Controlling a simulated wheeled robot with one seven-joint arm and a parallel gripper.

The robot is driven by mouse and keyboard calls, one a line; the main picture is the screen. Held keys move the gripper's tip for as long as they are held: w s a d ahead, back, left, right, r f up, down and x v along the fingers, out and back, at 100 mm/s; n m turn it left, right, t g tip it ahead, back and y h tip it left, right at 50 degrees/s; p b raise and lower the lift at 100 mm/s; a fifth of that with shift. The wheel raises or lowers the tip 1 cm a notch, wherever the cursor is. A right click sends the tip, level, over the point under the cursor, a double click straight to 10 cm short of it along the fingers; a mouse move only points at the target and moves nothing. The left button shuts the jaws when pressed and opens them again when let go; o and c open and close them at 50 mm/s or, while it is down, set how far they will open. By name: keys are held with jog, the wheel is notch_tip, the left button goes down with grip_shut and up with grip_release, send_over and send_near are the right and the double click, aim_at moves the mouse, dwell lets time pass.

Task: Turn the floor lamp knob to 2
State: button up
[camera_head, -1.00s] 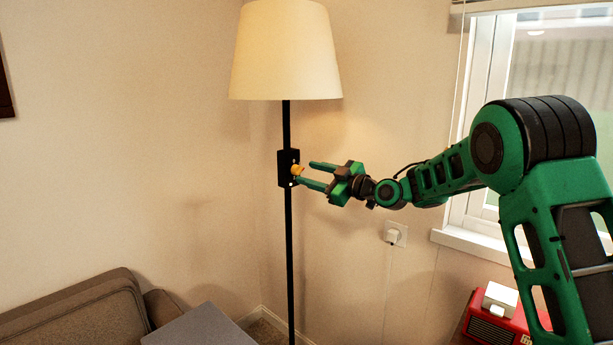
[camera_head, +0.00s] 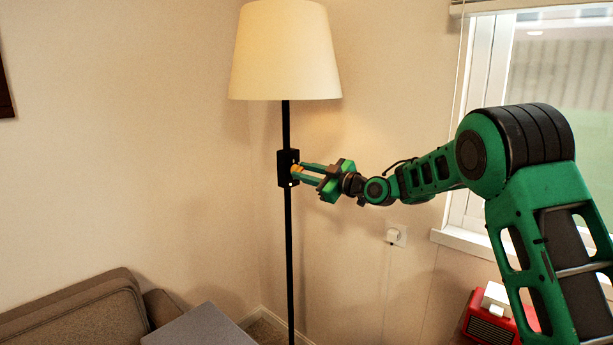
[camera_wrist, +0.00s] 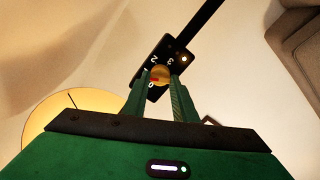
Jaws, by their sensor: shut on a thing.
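The floor lamp has a cream shade (camera_head: 285,50) on a thin black pole (camera_head: 288,250). A black control box (camera_head: 284,168) sits on the pole below the shade. Its yellow knob (camera_wrist: 160,73) shows in the wrist view, with white numerals around it; 2 and 3 read clearly. A red mark (camera_wrist: 153,79) sits at the knob's lower left, near the lower numerals; its exact setting is hard to tell. My gripper (camera_head: 298,174) is shut on the knob, one finger on each side. The fingers partly cover the box's lower part.
A brown sofa (camera_head: 80,315) and a grey flat surface (camera_head: 200,328) stand at the lower left. A red radio-like object (camera_head: 490,325) is at the lower right. A wall outlet (camera_head: 396,234) and a window are behind my arm. The wall meets the pole closely.

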jog(key=shift+m, duration=0.3)
jog(key=m, duration=0.5)
jog(key=shift+w+r, duration=0.1)
jog(key=shift+w, duration=0.05)
jog(key=m, duration=0.6)
jog(key=shift+w+d, duration=0.1)
dwell(0.4)
jog(key=o, duration=1)
jog(key=shift+o, duration=0.2)
